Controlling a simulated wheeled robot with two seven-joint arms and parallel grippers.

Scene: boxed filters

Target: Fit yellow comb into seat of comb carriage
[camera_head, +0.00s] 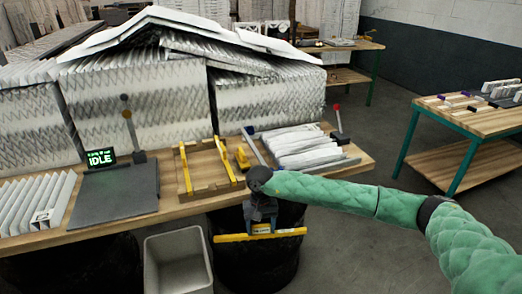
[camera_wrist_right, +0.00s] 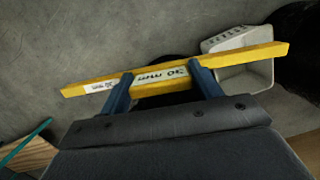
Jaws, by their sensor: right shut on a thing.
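My right gripper (camera_head: 260,229) is shut on the yellow comb (camera_head: 284,235), a long thin yellow bar. It holds the comb crosswise in front of the table edge, above a dark drum. In the right wrist view the comb (camera_wrist_right: 240,57) lies across both blue fingers of the gripper (camera_wrist_right: 165,80), with a white label between them. A frame with yellow rails (camera_head: 184,170), which seems to be the comb carriage, stands on the table behind and left of the gripper, apart from the comb. Its seat cannot be made out. My left gripper is not in view.
The wooden table (camera_head: 178,206) holds a dark plate (camera_head: 115,195), an IDLE display (camera_head: 100,158) and pleated white filters (camera_head: 298,148). A grey bin (camera_head: 178,262) and a dark drum (camera_head: 255,275) stand below its front edge. Another table (camera_head: 470,125) is at the right.

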